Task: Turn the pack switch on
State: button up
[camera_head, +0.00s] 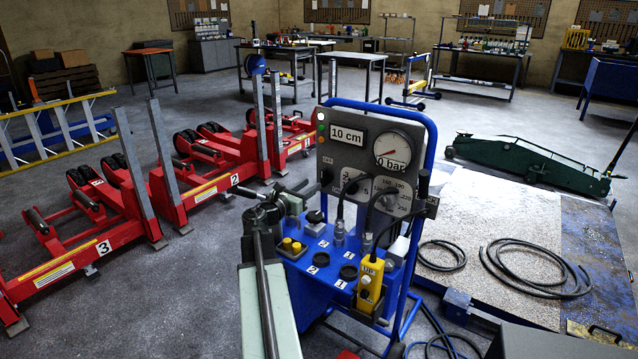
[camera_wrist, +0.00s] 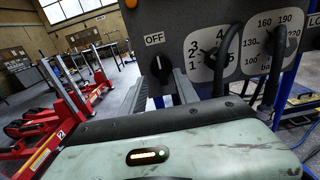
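The pack switch is a black rotary knob (camera_wrist: 160,68) on the grey control panel, beside a white OFF label (camera_wrist: 154,38) in the wrist view. A short pale mark shows near the knob's top. In the head view the knob (camera_head: 325,177) is small at the panel's lower left. My gripper (camera_wrist: 160,92) is open in the wrist view, with a grey finger low on each side of the knob. Whether either finger touches it I cannot tell. In the head view my gripper (camera_head: 298,190) is just left of the panel, its tips partly hidden.
The blue cart (camera_head: 335,285) carries the panel, with a 0 bar gauge (camera_head: 393,149) and a 10 cm display (camera_head: 347,135). A yellow pendant (camera_head: 370,283) hangs in front. Red lifting frames (camera_head: 200,180) stand left; a green trolley jack (camera_head: 530,160) is at right.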

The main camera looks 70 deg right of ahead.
aim_at(324, 180)
jog(key=x, duration=0.6)
jog(key=shift+s+d, duration=0.1)
jog(key=shift+d, duration=0.3)
grip_shut()
jog(key=shift+m, duration=0.3)
jog(key=m, duration=0.4)
jog(key=shift+s+a+f, duration=0.1)
jog(key=shift+s, duration=0.05)
jog(key=m, duration=0.4)
jog(key=shift+s+f+m, duration=0.1)
jog(key=shift+s+m, duration=0.05)
jog(key=shift+m, duration=0.25)
jog(key=m, duration=0.4)
jog(key=shift+s+f+m+b, duration=0.1)
jog(key=shift+f+m+b, duration=0.05)
jog(key=shift+m+b, duration=0.2)
jog(key=shift+a+f+m, duration=0.1)
jog(key=shift+f+m, duration=0.05)
jog(key=shift+m, duration=1.8)
